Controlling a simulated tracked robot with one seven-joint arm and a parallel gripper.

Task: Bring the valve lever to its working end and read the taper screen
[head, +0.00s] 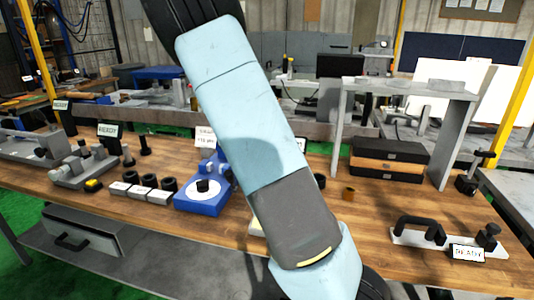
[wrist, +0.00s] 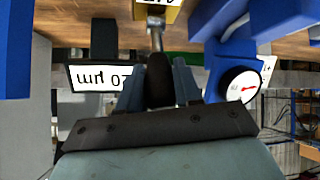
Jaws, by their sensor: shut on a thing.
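In the wrist view, which looks upside down, my gripper (wrist: 158,75) is shut on the black grip of the valve lever, between its two blue-grey fingers. The lever's bare metal stem (wrist: 156,38) runs from the grip to a yellow block (wrist: 165,12) with a white label. The taper screen (wrist: 98,77), white in a black frame, shows "20 µm" upside down; a finger may cover its leading part. In the head view my arm hides the lever and screen, and my gripper is out of sight.
A round dial (wrist: 240,87) with a red needle sits close beside the fingers on a blue body. On the wooden bench stand a blue fixture (head: 205,190), black and wooden boxes (head: 390,160), a grey gantry (head: 442,140) and a white plate with a black handle (head: 420,232).

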